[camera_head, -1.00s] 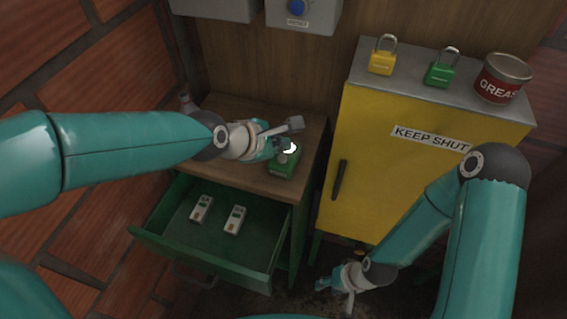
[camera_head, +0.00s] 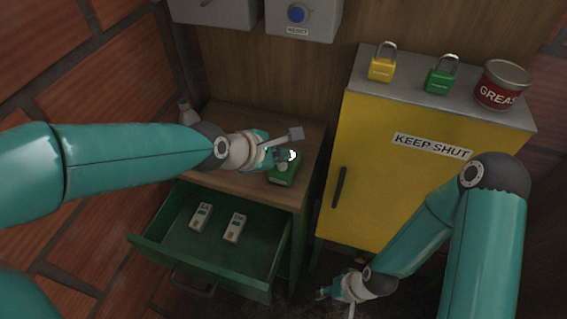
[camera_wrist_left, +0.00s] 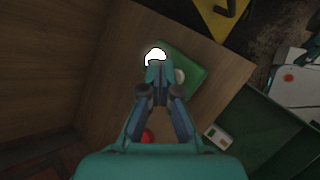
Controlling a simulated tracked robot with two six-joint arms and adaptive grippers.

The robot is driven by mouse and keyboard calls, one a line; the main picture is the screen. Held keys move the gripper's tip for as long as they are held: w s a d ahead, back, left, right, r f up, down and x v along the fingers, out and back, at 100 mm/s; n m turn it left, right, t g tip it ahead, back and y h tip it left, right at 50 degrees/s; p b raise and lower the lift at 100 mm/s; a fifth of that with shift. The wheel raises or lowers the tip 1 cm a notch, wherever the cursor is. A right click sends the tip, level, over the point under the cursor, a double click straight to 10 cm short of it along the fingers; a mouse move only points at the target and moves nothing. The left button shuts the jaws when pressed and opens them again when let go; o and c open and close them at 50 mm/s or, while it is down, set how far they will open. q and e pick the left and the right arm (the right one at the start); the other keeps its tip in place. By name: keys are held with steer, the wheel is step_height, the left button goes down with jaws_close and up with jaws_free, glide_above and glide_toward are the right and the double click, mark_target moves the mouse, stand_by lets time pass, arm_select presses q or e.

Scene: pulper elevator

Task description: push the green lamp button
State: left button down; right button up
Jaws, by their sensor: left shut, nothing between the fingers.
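The green lamp (camera_head: 283,174) is a small green box on the wooden cabinet top, with a bright white glowing part. In the left wrist view the green box (camera_wrist_left: 195,84) lies just beyond my fingertips, with a pale round button (camera_wrist_left: 180,76) on its face and the white glow (camera_wrist_left: 156,54) at its edge. My left gripper (camera_head: 279,156) is shut and empty, over the lamp's near-left side. In the wrist view its tips (camera_wrist_left: 157,72) overlap the box beside the button; contact cannot be told. My right gripper (camera_head: 322,293) hangs low before the yellow cabinet; its jaws are too small to read.
The green drawer (camera_head: 150,247) below stands open, holding two small white devices (camera_head: 233,227). The yellow cabinet (camera_head: 400,190) on the right carries a yellow padlock (camera_head: 382,67), a green padlock (camera_head: 441,80) and a grease can (camera_head: 501,88). A grey box with a blue knob (camera_head: 297,13) hangs behind.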

mark_target(281, 166)
arm_select(q)
steer(key=shift+f, duration=0.15)
stand_by(0.4)
steer(key=shift+f, duration=0.25)
steer(key=shift+f+b, duration=0.5)
stand_by(0.7)
steer(key=shift+r, duration=0.1)
steer(key=shift+r+p, duration=0.9)
steer(key=shift+p, duration=0.25)
step_height(281, 166, up, 6)
steer(key=p, duration=0.6)
